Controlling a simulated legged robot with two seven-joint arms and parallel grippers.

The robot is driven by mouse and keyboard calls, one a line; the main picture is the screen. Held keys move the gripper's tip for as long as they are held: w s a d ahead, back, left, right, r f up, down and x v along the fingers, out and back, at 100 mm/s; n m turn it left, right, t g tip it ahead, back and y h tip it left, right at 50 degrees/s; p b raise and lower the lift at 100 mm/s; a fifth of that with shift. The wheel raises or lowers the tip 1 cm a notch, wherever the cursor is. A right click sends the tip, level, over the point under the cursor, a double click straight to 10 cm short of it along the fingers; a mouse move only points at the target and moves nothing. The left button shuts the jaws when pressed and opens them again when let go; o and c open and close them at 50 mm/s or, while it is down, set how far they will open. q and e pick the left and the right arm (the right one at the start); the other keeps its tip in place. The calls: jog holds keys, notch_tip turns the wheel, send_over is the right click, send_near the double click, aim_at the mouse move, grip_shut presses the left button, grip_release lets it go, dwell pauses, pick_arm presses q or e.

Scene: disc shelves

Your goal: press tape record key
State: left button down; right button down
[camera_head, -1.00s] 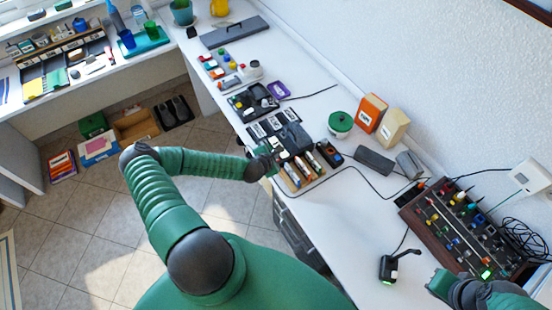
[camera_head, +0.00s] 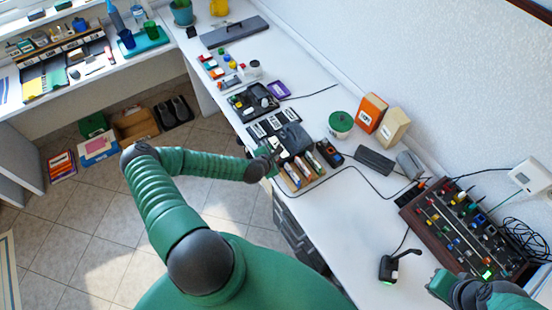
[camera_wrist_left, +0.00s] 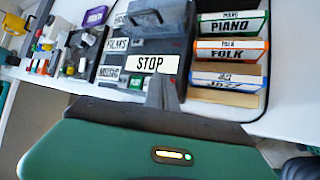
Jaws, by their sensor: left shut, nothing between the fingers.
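The tape recorder (camera_head: 292,138) is a dark grey machine on the bench, with black-and-white labelled keys or cards (camera_head: 268,125) beside it. In the left wrist view, a white STOP label (camera_wrist_left: 152,63) is directly ahead of my left gripper (camera_wrist_left: 163,90). Other white labels (camera_wrist_left: 117,45) lie to its left, too blurred to read surely; I cannot tell which is record. My left gripper's fingers are shut and empty, their tips just below the STOP label; contact cannot be told. In the head view my left gripper (camera_head: 272,160) is at the bench's front edge. My right gripper (camera_head: 436,284) is far to the right, its fingers unclear.
Cassettes marked PIANO (camera_wrist_left: 229,24), FOLK (camera_wrist_left: 229,50) and JAZZ stand in a tray right of the recorder. A green-lidded jar (camera_head: 340,123) and boxes (camera_head: 371,112) are behind.

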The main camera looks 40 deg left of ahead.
pick_arm(q)
jog(key=shift+f+b, duration=0.3)
jog(key=shift+f, duration=0.15)
dwell(0.3)
dwell(0.3)
jog(key=shift+r+p, duration=0.8)
jog(key=shift+r, duration=0.05)
jog(key=shift+r, duration=0.1)
notch_tip(320, 180, up, 5)
jog(key=p, duration=0.4)
jog(key=shift+p, duration=0.3)
